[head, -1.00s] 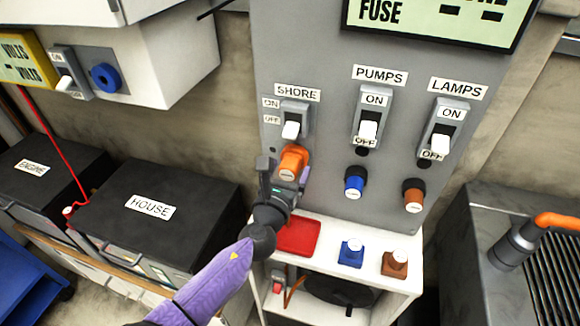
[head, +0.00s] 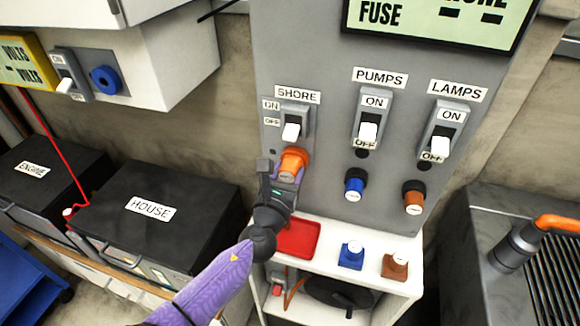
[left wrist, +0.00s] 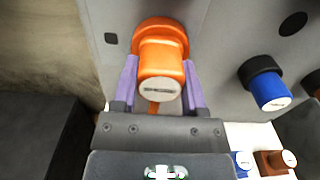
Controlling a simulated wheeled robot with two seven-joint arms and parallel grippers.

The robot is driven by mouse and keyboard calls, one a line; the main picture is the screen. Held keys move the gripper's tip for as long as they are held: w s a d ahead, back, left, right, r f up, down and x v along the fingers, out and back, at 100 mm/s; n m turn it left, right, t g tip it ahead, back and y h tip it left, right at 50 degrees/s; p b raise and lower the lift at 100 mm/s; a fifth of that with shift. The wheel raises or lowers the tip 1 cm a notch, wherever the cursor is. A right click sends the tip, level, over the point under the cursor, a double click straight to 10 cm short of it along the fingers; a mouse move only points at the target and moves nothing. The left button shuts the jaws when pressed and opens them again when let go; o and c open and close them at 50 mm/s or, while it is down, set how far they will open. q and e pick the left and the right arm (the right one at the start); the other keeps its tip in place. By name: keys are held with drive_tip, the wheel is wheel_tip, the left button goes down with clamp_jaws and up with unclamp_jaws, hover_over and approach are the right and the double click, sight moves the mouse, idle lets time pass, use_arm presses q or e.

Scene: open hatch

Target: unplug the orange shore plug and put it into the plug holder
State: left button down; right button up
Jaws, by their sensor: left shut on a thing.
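The orange shore plug (head: 292,164) sits in its socket on the grey panel, below the SHORE switch. In the left wrist view the plug (left wrist: 160,75) points toward the camera with a pale round end, and an orange collar is behind it. My left gripper (head: 287,174) is shut on the plug, with a purple finger against each side (left wrist: 160,82). A blue ring with a dark centre (head: 105,79) is on the white box at the upper left; I cannot tell whether it is the plug holder. My right gripper is not in view.
Blue (head: 354,184) and brown (head: 414,197) plugs sit in the panel to the right. Below, a white shelf (head: 325,256) holds a red tray (head: 298,238) and blue (head: 350,255) and brown (head: 395,263) pieces. Black battery boxes (head: 165,215) stand at left, a metal unit at right.

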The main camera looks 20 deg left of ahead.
sight(287, 178)
use_arm(q)
drive_tip(key=shift+s, duration=0.1)
drive_tip(key=shift+s, duration=0.3)
drive_tip(key=shift+s, duration=0.25)
drive_tip(key=shift+s+p, duration=0.55)
drive_tip(key=shift+s, duration=0.65)
drive_tip(key=shift+f, duration=0.1)
